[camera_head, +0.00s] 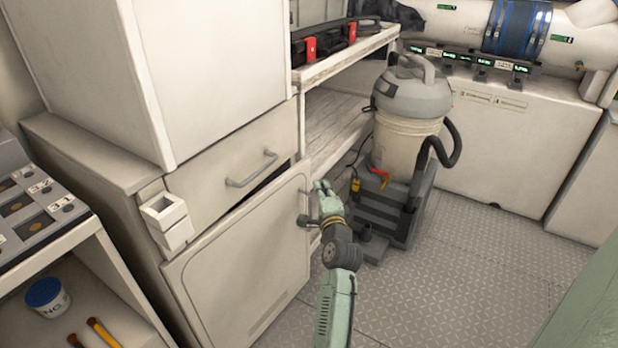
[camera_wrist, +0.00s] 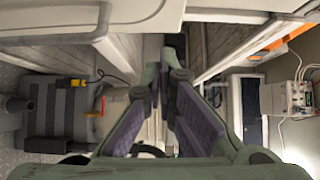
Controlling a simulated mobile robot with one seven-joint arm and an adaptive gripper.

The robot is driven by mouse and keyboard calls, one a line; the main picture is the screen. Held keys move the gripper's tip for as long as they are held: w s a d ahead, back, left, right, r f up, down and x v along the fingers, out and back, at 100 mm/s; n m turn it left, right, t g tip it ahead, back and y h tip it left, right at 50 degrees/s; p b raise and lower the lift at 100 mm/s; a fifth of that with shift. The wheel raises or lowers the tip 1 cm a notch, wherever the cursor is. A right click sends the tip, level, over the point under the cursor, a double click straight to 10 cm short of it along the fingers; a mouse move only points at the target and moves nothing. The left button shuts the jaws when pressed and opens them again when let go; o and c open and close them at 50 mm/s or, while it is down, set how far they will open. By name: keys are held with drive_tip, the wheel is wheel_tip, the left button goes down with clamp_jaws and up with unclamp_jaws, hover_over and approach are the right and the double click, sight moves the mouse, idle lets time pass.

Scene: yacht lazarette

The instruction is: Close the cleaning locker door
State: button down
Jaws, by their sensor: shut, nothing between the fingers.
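The cleaning locker door (camera_head: 245,275) is a cream panel under a drawer in the head view. It stands ajar, with a dark gap showing behind its top edge. Its upright handle (camera_head: 307,205) is near its right edge. My green gripper (camera_head: 323,190) is just right of the handle and the door's free edge; I cannot tell whether it touches them. In the wrist view my gripper (camera_wrist: 166,75) has its fingers drawn together at the tips, with nothing seen between them.
The drawer (camera_head: 230,165) above has a bar handle. A grey wet vacuum (camera_head: 410,110) stands on dark steps (camera_head: 385,205) right of my gripper. An open shelf (camera_head: 335,125) is behind. The chequered floor (camera_head: 490,260) at the right is clear.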

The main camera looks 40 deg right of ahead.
sight(307, 168)
drive_tip(key=shift+w+a+p, duration=0.2)
drive_tip(key=shift+w+p, duration=0.5)
drive_tip(key=shift+w, duration=2)
